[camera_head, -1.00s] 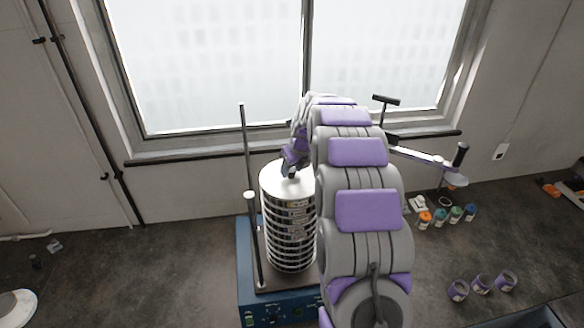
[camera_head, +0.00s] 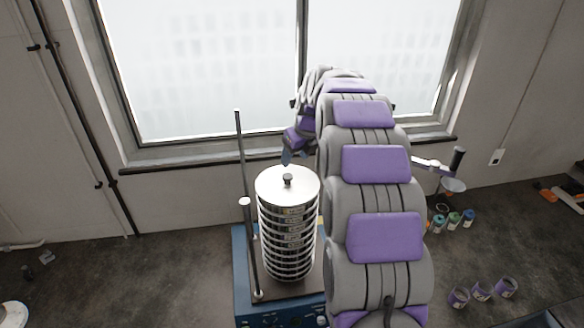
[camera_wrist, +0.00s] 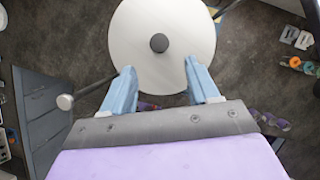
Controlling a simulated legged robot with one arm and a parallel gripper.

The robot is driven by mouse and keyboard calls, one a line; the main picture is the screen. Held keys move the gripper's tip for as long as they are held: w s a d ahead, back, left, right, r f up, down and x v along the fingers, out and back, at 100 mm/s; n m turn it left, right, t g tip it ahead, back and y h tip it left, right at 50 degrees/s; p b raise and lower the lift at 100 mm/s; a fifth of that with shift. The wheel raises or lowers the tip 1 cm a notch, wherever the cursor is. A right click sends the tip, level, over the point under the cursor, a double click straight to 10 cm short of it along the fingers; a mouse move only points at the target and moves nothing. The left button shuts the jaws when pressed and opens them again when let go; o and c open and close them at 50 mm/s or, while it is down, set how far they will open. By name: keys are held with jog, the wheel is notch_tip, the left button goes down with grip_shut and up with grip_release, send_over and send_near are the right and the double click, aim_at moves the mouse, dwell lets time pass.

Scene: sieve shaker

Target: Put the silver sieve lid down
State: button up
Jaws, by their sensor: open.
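The silver sieve lid (camera_head: 270,187) lies flat on top of the stack of silver sieves (camera_head: 288,240), with a dark knob (camera_head: 288,180) at its centre. The stack stands upright on the blue shaker base (camera_head: 242,268). My gripper (camera_head: 288,157) is above and behind the lid, apart from the knob. In the wrist view, my gripper (camera_wrist: 163,85) has its two blue fingers spread wide with nothing between them. The round lid (camera_wrist: 135,35) and its knob (camera_wrist: 159,43) show beyond the fingertips.
Two upright rods (camera_head: 240,150) (camera_head: 248,245) stand at the stack's left. Small coloured jars (camera_head: 453,219) and purple-grey cups (camera_head: 482,291) stand on the right. The window is behind.

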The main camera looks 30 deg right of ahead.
jog(key=s+a+n+g, duration=0.2)
jog(key=s+a+n, duration=0.65)
jog(key=s, duration=0.25)
jog(key=s+a+n+g, duration=0.1)
jog(key=s+a+n, duration=0.6)
jog(key=s+n, duration=0.3)
jog(key=s+a+f+n+g, duration=0.1)
jog(key=s+f+n, duration=0.1)
jog(key=s+n, duration=0.3)
jog(key=s+a+f+n+g, duration=0.1)
jog(key=s+n, duration=0.4)
jog(key=s, duration=0.6)
jog(key=s+a+f+n+g, duration=0.1)
jog(key=s+a+f+n, duration=0.1)
jog(key=s+f+n, duration=0.2)
jog(key=s+n, duration=0.2)
jog(key=s, duration=0.2)
jog(key=shift+s+a+h, duration=0.25)
jog(key=shift+s+h, duration=0.15)
